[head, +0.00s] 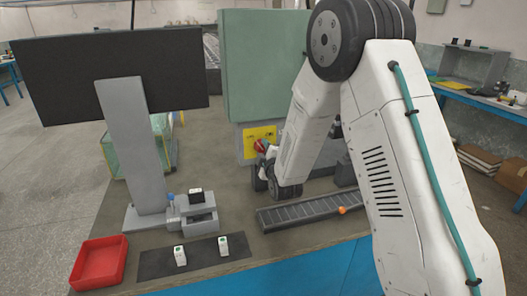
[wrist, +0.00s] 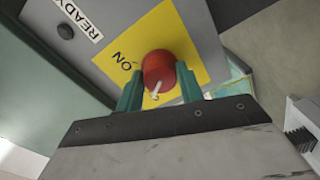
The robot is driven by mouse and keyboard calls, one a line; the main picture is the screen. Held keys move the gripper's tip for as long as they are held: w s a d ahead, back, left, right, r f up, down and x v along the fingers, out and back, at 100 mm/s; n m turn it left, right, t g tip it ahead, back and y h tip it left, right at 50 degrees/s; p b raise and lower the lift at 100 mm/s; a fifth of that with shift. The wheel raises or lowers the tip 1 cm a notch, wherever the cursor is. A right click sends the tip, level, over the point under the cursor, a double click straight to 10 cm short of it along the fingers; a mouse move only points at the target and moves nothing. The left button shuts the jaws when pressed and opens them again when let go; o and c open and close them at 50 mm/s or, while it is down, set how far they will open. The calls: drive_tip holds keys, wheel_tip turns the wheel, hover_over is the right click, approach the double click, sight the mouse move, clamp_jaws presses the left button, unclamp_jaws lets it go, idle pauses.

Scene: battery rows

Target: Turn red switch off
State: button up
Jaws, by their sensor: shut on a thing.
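The red switch (wrist: 158,68) is a round red knob with a pale pointer, on a yellow plate (wrist: 194,38) marked "ON" in the wrist view. The pointer does not point straight at the "ON" text; it points toward the bottom of the wrist view. My gripper (wrist: 158,88) has its two green fingers on either side of the knob and is shut on it. In the head view the red switch (head: 260,146) shows at the yellow plate (head: 259,133) on the grey box, partly hidden by my gripper (head: 264,160).
A dark monitor (head: 110,75) on a grey stand is at left. A red tray (head: 99,263) and a dark mat (head: 160,262) with small white batteries lie in front. A small conveyor (head: 310,212) lies below my arm. A green panel (head: 262,65) rises behind the switch box.

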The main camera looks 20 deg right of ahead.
drive_tip(key=shift+n, duration=0.9)
drive_tip(key=o, duration=1)
drive_tip(key=s, duration=0.8)
drive_tip(key=shift+f, duration=0.1)
